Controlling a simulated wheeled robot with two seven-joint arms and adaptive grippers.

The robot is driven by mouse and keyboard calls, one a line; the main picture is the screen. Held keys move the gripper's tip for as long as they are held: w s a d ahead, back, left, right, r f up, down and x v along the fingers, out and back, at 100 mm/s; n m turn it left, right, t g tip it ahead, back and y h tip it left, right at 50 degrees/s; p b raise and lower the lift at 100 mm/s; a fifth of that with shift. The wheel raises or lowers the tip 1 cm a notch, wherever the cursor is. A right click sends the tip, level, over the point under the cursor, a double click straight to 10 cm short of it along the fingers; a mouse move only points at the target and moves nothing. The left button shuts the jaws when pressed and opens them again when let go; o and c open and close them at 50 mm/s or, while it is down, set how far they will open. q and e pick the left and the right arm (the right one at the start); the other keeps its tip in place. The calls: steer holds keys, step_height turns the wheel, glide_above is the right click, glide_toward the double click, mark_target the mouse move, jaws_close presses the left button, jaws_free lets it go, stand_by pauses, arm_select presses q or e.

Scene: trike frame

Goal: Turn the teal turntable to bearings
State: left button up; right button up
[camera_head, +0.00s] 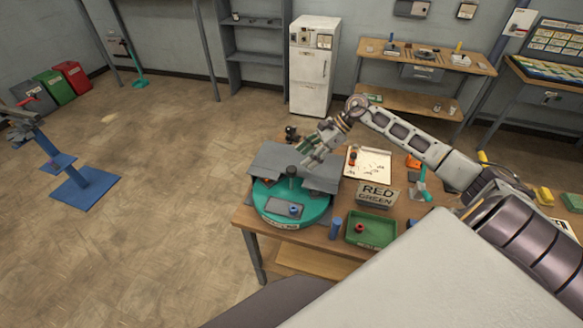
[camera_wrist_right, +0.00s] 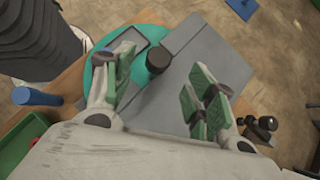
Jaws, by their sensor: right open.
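The teal turntable (camera_head: 300,214) sits on the left end of the wooden table. A grey cover plate (camera_head: 272,160) lies over its far part, with a dark upright knob (camera_head: 291,172) at the middle. My right gripper (camera_head: 312,157) is over the cover's right rear side, fingers apart. In the right wrist view the dark knob (camera_wrist_right: 158,60) lies between and beyond the open green-padded fingers, and the teal rim (camera_wrist_right: 150,33) shows at upper left. I cannot tell whether the fingers touch anything. My left gripper is not in view.
A white sheet (camera_head: 368,165) lies behind. A small dark object (camera_head: 291,134) is behind the cover.

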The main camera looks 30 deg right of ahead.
mark_target(292, 168)
steer(key=shift+p+x, duration=0.85)
steer(key=shift+x, duration=3.1)
steer(key=shift+s, duration=0.1)
jaws_close()
